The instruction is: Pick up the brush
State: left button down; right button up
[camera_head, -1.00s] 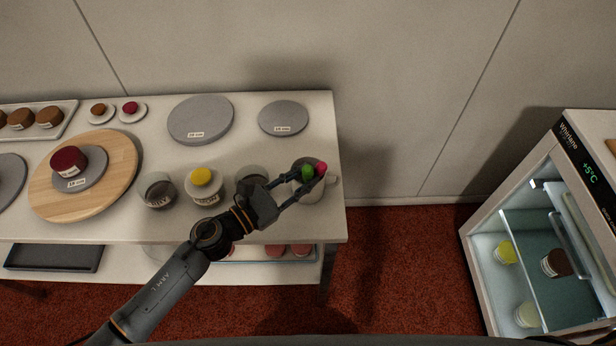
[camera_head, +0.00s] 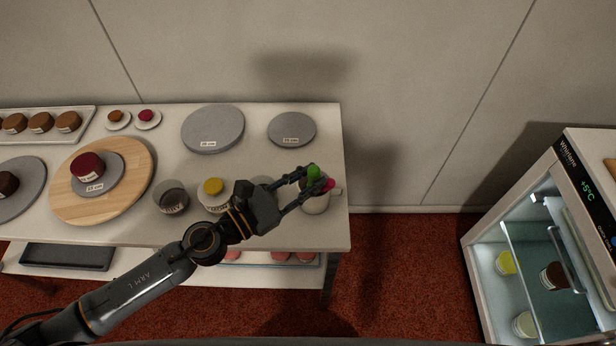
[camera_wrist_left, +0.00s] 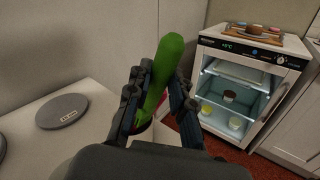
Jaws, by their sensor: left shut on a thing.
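A green-handled tool, which I take for the brush (camera_head: 313,172), stands upright at the white mug (camera_head: 318,206) near the table's right edge. My left gripper (camera_head: 314,183) is shut on it, above the mug. In the left wrist view the green handle (camera_wrist_left: 164,75) rises between the two fingers (camera_wrist_left: 155,100), leaning slightly right. Its lower end is hidden, so I cannot tell whether it is still inside the mug. A pink-red tool (camera_head: 329,184) sits in the mug beside it. My right gripper is out of view.
On the white table (camera_head: 255,160) are grey turntables (camera_head: 213,130), a wooden turntable (camera_head: 67,203) with a red cake, and several jars, one yellow-topped (camera_head: 213,187). A glass-fronted fridge (camera_head: 540,270) stands to the right, with open floor between.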

pick_arm(q)
jog(key=r+b+v, duration=0.2)
jog(key=b+v, duration=0.8)
jog(key=v, duration=0.4)
jog(key=shift+s, duration=0.3)
